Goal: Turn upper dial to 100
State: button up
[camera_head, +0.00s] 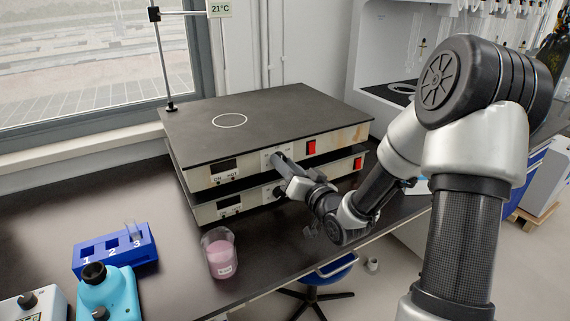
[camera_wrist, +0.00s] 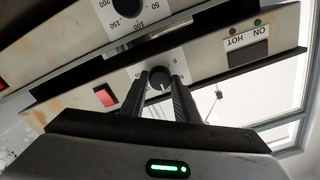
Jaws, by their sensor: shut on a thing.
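Two stacked hot plates stand on the bench, the upper unit (camera_head: 190,178) directly over the lower unit (camera_head: 215,212). My gripper (camera_head: 284,165) reaches the front panel of the upper unit and hides its dial in the head view. In the wrist view, which is upside down, my gripper (camera_wrist: 161,84) is shut on the upper dial (camera_wrist: 160,78), one finger on each side. A light mark shows on the black knob, but I cannot read its setting. The lower dial (camera_wrist: 129,6) is free near the picture's top, with scale numbers around it.
A beaker of pink liquid (camera_head: 220,256) stands in front of the plates. A blue tube rack (camera_head: 114,252) and a turquoise device (camera_head: 107,294) are at the lower left. A red switch (camera_head: 311,147) sits right of the upper dial. A thin stand (camera_head: 164,60) rises behind.

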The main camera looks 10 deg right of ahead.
dwell(0.3)
jog(key=o, duration=1)
jog(key=shift+o, duration=0.2)
jog(key=p+v, duration=1.3)
jog(key=v, duration=0.4)
jog(key=shift+s, duration=0.25)
